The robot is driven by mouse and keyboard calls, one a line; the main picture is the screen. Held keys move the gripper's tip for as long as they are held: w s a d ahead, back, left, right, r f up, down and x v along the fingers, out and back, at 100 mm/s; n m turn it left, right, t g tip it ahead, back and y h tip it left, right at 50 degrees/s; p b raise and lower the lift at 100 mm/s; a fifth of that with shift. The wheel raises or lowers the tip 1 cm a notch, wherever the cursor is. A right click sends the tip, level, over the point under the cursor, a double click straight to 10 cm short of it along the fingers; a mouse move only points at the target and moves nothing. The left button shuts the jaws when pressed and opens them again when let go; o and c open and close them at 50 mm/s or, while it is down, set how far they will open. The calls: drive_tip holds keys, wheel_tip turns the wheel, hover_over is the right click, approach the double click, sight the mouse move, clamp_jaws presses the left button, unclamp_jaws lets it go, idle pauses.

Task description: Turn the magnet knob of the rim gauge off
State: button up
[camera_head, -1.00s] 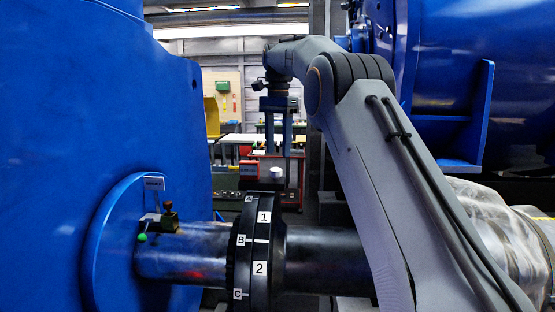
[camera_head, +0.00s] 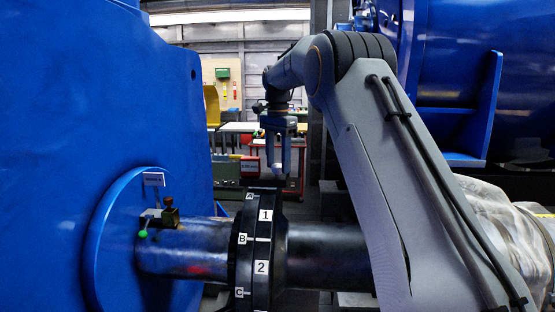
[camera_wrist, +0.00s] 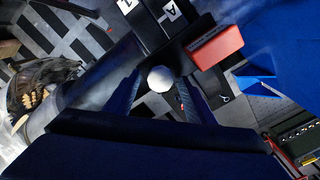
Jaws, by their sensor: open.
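My gripper (camera_head: 278,176) points down behind the top of the black coupling (camera_head: 262,215). Its two fingers are apart. A small white round piece (camera_wrist: 160,79) lies between the fingertips in the wrist view, with some room on both sides. It also shows between the fingers in the head view (camera_head: 278,168). It may be the magnet knob, but no marking on it can be read, and the gauge body under it is mostly hidden. A second small fixture (camera_head: 170,217) with a brownish knob and a green ball sits on the shaft at the left.
The dark shaft (camera_head: 325,255) runs into the coupling, marked A, B, C and 1, 2. A blue housing (camera_head: 90,100) fills the left, and another blue machine (camera_head: 455,60) stands right. A red box (camera_wrist: 216,47) is close to the fingers in the wrist view. Workbenches stand behind.

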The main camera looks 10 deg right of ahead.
drive_tip(key=c, duration=1.1)
drive_tip(key=shift+o, duration=0.2)
